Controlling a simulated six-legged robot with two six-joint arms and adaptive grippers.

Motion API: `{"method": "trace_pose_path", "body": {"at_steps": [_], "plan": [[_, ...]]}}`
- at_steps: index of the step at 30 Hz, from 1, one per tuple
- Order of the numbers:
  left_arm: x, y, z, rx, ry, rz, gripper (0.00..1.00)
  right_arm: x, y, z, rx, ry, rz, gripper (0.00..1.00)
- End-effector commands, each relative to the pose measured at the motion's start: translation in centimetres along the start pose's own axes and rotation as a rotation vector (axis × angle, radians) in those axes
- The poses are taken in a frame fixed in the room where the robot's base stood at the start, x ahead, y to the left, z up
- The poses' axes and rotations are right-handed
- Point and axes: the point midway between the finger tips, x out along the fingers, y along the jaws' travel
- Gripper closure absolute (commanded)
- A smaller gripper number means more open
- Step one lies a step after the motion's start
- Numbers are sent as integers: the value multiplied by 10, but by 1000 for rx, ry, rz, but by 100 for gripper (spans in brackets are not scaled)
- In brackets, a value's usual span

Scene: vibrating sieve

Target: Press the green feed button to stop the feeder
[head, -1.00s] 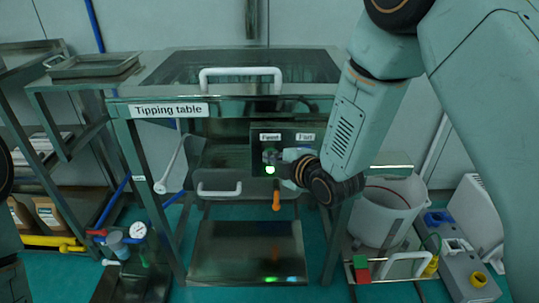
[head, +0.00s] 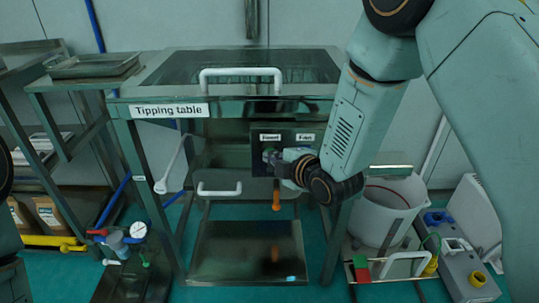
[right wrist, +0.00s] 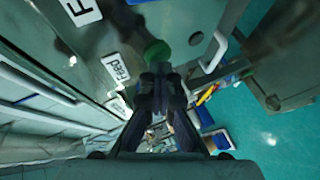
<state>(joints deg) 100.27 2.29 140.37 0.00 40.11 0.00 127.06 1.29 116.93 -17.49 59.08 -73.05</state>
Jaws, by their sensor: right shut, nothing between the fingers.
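The green feed button (right wrist: 157,52) shows in the right wrist view as a dark green, unlit dome beside the "Feed" label (right wrist: 116,67). In the head view it sits on the dark control box (head: 300,143) under the front of the tipping table and is mostly hidden by my right gripper. My right gripper (head: 270,157) is shut and empty, its tips at the button. In the right wrist view its fingertips (right wrist: 160,72) are right at the button's edge; I cannot tell whether they touch it. My left gripper is not in view.
The tipping table (head: 230,107) has a white handle (head: 240,73) at the front. An orange handle (head: 276,196) hangs below the control box. A white bucket (head: 385,212) stands at right. A shelf rack with a metal tray (head: 95,66) is at left.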

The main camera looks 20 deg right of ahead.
Motion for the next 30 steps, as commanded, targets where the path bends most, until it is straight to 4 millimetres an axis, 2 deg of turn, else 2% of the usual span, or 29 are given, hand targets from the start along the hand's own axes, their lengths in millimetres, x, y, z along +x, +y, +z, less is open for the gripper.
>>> {"method": "trace_pose_path", "body": {"at_steps": [21,30], "plan": [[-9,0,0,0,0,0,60,-44,-24,-24,-1,1,-3,100],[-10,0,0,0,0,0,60,-48,-26,-26,-1,1,-2,100]]}}
